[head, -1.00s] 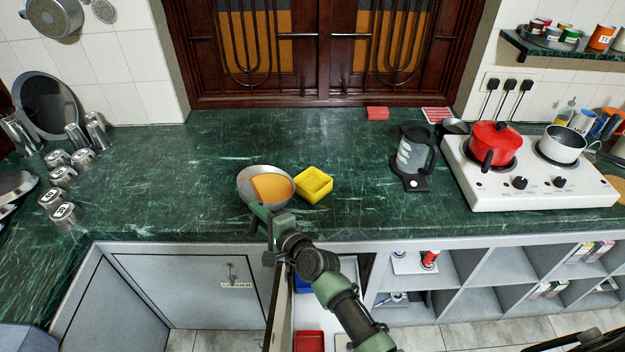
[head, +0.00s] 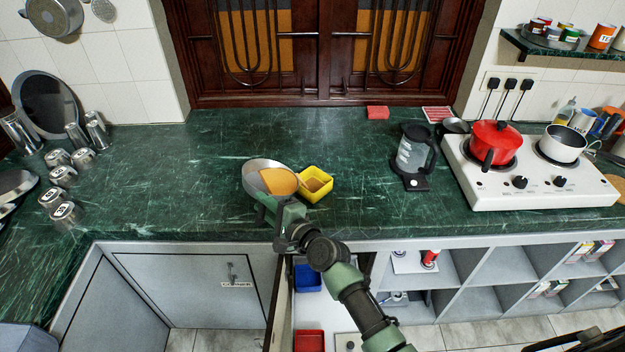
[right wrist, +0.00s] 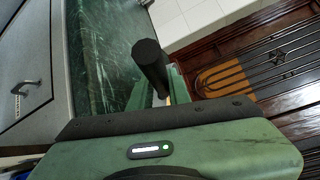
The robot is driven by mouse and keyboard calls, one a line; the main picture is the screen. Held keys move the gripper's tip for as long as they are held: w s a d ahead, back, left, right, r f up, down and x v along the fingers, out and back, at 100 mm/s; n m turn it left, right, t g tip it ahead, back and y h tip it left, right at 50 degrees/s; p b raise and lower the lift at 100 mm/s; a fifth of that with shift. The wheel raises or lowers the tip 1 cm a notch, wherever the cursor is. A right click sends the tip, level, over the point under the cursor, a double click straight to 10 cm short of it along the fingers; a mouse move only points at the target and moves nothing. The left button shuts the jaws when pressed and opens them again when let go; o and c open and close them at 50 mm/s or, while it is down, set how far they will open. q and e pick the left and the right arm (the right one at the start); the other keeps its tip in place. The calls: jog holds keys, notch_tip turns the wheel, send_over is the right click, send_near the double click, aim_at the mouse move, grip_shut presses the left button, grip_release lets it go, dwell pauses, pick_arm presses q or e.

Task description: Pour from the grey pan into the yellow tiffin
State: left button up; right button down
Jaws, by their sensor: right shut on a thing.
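The grey pan (head: 256,172) is tilted to the right above the counter, with orange liquid (head: 279,182) lying against its right rim. The yellow tiffin (head: 318,196) stands open on the counter close to the right of the pan, and orange-brown contents show inside it. My right gripper (head: 272,210) is shut on the pan's handle, in front of the pan. In the right wrist view the dark round handle (right wrist: 150,62) sticks out between the green fingers; the pan's bowl is not seen there. My left gripper is not in view.
A blender-like jug (head: 414,155) stands to the right, beside a white stove (head: 530,180) with a red pot (head: 496,145). Several metal cups (head: 62,176) stand at the left. The counter (head: 180,180) around the pan is mostly clear.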

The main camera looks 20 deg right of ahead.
jog(key=shift+d+r, duration=0.25)
jog(key=shift+r, duration=0.05)
jog(key=shift+w+d+r+m, duration=0.1)
jog(key=shift+d+r+m, duration=0.1)
jog(key=shift+m, duration=0.1)
jog(key=shift+d+r, duration=0.15)
jog(key=shift+d, duration=0.1)
jog(key=shift+d+r+b, duration=0.15)
jog(key=shift+r+b, duration=0.05)
jog(key=shift+b, duration=0.1)
jog(key=d+r, duration=0.1)
jog(key=d+r+m, duration=0.1)
jog(key=d+r+m+t+y, duration=0.1)
jog(key=shift+w+d+r, duration=0.1)
jog(key=shift+w+r, duration=0.05)
jog(key=shift+w, duration=0.15)
dwell(1.1)
jog(key=shift+w+d+r+m+b, duration=0.1)
jog(key=shift+d+m+b, duration=0.75)
jog(key=shift+b, duration=0.1)
jog(key=shift+w+d+r+m+t+y+b, duration=0.15)
jog(key=shift+d+r+m+t+y+b, duration=0.2)
jog(key=shift+d+r+m, duration=0.5)
dwell(0.7)
jog(key=shift+w+d+f+m+t+b, duration=0.1)
jog(key=shift+d+f+m+t+b, duration=0.1)
jog(key=shift+d+m+b, duration=0.3)
jog(key=shift+w+d+f+m+t+b, duration=0.15)
jog(key=shift+d+m+b, duration=0.15)
jog(key=shift+d+b, duration=0.25)
